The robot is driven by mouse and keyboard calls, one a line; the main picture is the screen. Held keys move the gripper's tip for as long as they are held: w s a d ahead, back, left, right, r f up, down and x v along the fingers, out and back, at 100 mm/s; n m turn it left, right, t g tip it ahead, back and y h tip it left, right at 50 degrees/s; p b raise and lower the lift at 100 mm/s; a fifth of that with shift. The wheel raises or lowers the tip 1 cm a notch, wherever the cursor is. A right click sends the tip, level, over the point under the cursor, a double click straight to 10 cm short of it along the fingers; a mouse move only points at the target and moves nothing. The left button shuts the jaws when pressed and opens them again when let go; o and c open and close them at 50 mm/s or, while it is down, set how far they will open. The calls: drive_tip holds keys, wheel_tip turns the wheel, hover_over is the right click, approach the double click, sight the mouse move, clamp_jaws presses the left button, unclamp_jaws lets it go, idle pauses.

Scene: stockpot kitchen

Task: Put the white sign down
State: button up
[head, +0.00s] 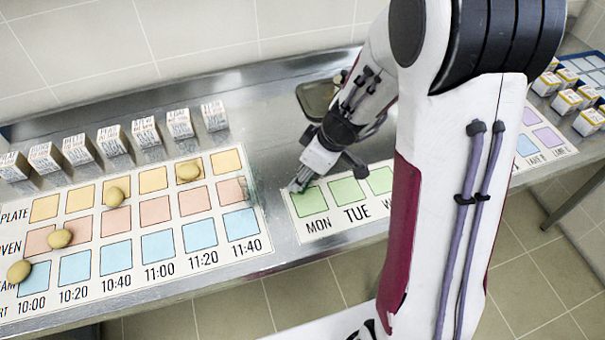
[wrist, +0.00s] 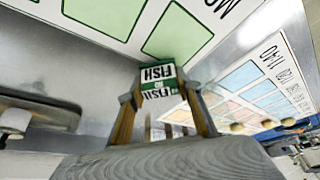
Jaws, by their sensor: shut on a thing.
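My gripper (head: 299,182) is low over the steel counter at the left end of the weekday mat (head: 295,206), beside the green MON square (head: 311,200). In the wrist view the gripper (wrist: 160,99) is shut on a small white sign (wrist: 158,73) with green bands and the word FISH. The FISH sign sits between the fingertips, near a green-outlined square (wrist: 178,35). In the head view the fingers mostly hide it. I cannot tell whether it touches the counter.
A timetable mat (head: 262,235) with several tan discs lies to the left. Several white lettered blocks (head: 145,132) stand behind it. A dark tray (head: 318,98) lies behind my arm. More small boxes (head: 567,102) stand at the far right. Bare steel counter (head: 262,140) lies between mats and wall.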

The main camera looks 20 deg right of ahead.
drive_tip(key=shift+f, duration=0.3)
drive_tip(key=o, duration=1.1)
drive_tip(key=shift+c, duration=0.2)
drive_tip(key=shift+r, duration=0.1)
drive_tip(key=shift+v, duration=1.1)
drive_tip(key=v, duration=1)
